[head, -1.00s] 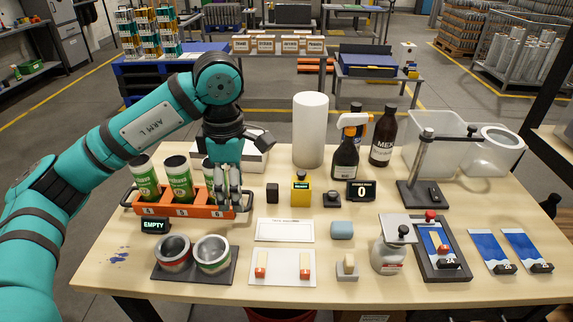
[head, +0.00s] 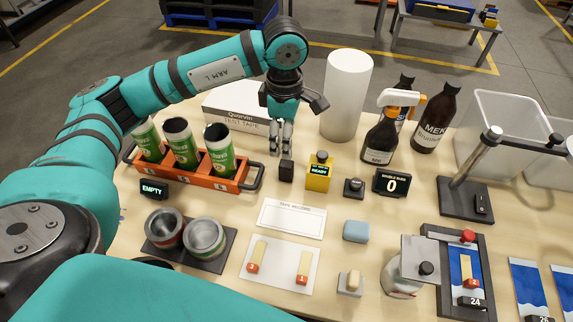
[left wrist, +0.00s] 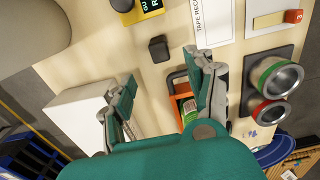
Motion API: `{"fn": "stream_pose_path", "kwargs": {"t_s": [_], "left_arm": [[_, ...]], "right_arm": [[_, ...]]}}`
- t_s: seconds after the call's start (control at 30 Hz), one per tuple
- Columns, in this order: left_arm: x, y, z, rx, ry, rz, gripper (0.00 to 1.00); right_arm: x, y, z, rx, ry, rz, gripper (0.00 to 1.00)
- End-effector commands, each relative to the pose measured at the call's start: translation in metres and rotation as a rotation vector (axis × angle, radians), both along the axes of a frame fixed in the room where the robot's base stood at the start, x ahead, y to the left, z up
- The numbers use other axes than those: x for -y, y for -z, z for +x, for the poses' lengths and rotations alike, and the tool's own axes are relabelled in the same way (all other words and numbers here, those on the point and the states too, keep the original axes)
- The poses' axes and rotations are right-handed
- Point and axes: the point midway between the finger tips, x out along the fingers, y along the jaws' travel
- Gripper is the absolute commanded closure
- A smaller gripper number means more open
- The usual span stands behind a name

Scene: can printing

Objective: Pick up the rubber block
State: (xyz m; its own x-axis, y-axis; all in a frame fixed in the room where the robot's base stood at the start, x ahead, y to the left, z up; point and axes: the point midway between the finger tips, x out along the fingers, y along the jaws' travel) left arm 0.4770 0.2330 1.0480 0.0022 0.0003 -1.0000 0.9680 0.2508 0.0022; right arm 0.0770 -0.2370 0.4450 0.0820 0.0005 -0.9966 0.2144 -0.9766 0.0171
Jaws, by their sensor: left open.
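A small black block (head: 286,170), which looks like the rubber block, stands on the table between the orange can rack and a yellow device. My left gripper (head: 280,146) hangs just behind and above it in the head view, pointing down, empty. In the left wrist view the black block (left wrist: 159,49) lies beyond the fingertips, between the lines of the two spread fingers (left wrist: 165,75). The gripper is open and apart from the block. My right gripper is in neither current view.
The orange rack (head: 185,180) with several cans is close on the left. A white tape box (head: 232,112) stands behind, a white roll (head: 346,95) behind right. The yellow device (head: 319,175) is close on the right. A blue-grey block (head: 356,231) lies nearer the front.

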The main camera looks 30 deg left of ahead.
Motion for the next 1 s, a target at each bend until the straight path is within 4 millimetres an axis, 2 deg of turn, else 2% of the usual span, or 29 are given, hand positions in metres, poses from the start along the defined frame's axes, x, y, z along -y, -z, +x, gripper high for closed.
{"fn": "stream_pose_path", "kwargs": {"t_s": [0.03, 0.2, 0.37, 0.47, 0.6, 0.7, 0.8, 1.0], "left_arm": [[0.0, 0.009, -0.001, -0.006, -0.002, 0.002, 0.44], [0.0, 0.035, 0.0, -0.003, -0.001, 0.0, 0.44], [0.0, 0.045, 0.0, -0.002, 0.0, -0.001, 0.44], [0.001, 0.054, -0.002, -0.004, 0.0, 0.0, 0.44], [0.002, 0.075, -0.004, -0.004, 0.0, 0.0, 0.44], [0.002, 0.089, -0.003, -0.003, 0.0, 0.0, 0.44], [0.002, 0.096, -0.002, -0.001, 0.0, 0.0, 0.44], [0.002, 0.097, -0.002, 0.0, 0.0, -0.001, 0.44]], "right_arm": [[-0.001, -0.006, 0.001, 0.002, 0.0, 0.001, 0.6], [-0.003, -0.013, 0.004, 0.008, 0.001, 0.005, 0.6], [-0.004, -0.015, 0.009, 0.015, 0.0, 0.006, 0.6], [-0.004, -0.024, 0.009, 0.016, 0.0, 0.007, 0.6], [-0.004, -0.038, 0.009, 0.015, 0.002, 0.006, 0.6], [-0.004, -0.039, 0.009, 0.015, 0.002, 0.006, 0.6], [-0.004, -0.04, 0.009, 0.014, 0.002, 0.005, 0.6], [-0.004, -0.039, 0.008, 0.013, 0.003, 0.005, 0.6]]}}
